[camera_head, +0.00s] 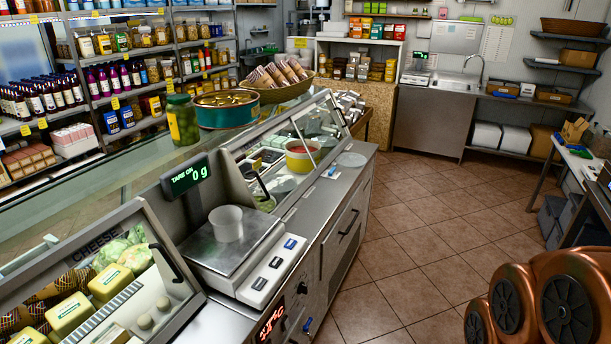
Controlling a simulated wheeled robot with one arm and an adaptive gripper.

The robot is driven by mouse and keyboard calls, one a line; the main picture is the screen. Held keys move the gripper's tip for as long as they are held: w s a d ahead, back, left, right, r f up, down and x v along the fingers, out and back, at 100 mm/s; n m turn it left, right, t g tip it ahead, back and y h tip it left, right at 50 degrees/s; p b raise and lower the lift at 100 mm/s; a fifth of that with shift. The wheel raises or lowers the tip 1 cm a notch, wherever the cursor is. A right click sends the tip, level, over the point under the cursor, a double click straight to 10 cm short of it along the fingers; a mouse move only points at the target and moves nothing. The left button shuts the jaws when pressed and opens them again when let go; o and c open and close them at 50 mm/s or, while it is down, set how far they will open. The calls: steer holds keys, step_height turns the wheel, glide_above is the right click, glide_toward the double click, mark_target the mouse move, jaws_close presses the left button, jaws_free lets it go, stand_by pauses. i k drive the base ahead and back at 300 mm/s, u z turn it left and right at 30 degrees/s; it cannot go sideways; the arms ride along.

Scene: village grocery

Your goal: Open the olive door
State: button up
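No door in view is olive-coloured or has a label I can read as olive. A jar of green olives (183,118) stands on the glass counter top. Right of it, a tilted glass-fronted case (318,113) holds a red-topped tub (302,155) and other food; a dark curved handle (263,188) shows at its near left. I cannot tell whether its glass is open or shut. In front, a case marked CHEESE (97,243) has a black bar handle (168,263). A steel cabinet front with a dark handle (349,222) lies below the counter. My gripper is not in view.
A round tin (227,109) and a basket (277,80) sit on the counter. A table (586,168) stands at right.

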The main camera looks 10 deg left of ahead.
mark_target(246, 146)
steer(key=i, duration=0.8)
steer(key=u, duration=0.65)
steer(key=i, duration=0.5)
steer(key=u, duration=0.5)
